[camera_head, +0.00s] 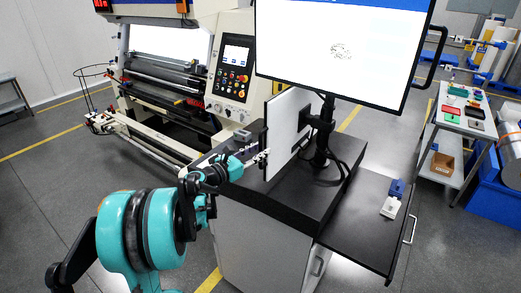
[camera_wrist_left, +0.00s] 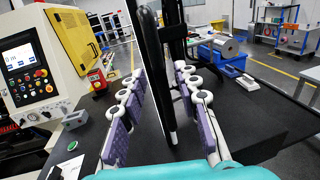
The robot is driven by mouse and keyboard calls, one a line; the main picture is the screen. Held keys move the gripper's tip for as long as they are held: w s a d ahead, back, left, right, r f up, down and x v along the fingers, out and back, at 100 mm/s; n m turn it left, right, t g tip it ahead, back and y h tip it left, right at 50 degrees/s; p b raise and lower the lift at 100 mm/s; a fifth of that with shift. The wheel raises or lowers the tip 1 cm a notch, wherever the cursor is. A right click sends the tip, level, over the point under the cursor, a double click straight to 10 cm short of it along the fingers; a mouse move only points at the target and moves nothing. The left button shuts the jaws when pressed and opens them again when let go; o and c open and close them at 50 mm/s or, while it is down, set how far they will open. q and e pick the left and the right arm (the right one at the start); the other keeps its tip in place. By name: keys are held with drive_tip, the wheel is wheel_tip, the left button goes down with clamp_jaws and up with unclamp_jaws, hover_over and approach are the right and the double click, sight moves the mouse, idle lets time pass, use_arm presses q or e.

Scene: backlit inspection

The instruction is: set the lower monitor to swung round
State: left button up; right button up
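The lower monitor (camera_head: 284,128) is a thin white panel with a dark edge, on a dark bracket on the post (camera_head: 322,135) below the large upper monitor (camera_head: 345,48). It is turned well away from my head camera and shows as a narrow slanted panel. My left gripper (camera_head: 262,158) is at its lower left edge. In the left wrist view the monitor (camera_wrist_left: 152,75) stands nearly edge-on between the two spread purple-padded fingers (camera_wrist_left: 163,115). The fingers are open on either side of it; I cannot tell whether either pad touches. My right gripper is not in view.
The post stands on a black-topped cabinet (camera_head: 240,215). A dark side shelf (camera_head: 365,225) at right carries a small blue and white item (camera_head: 393,198). A machine with a control panel (camera_head: 233,68) is behind at left. A table with bins (camera_head: 468,115) is far right.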

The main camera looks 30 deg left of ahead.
use_arm(q)
drive_tip(key=shift+w+d, duration=0.2)
drive_tip(key=shift+w, duration=0.15)
clamp_jaws()
drive_tip(key=shift+d, duration=0.1)
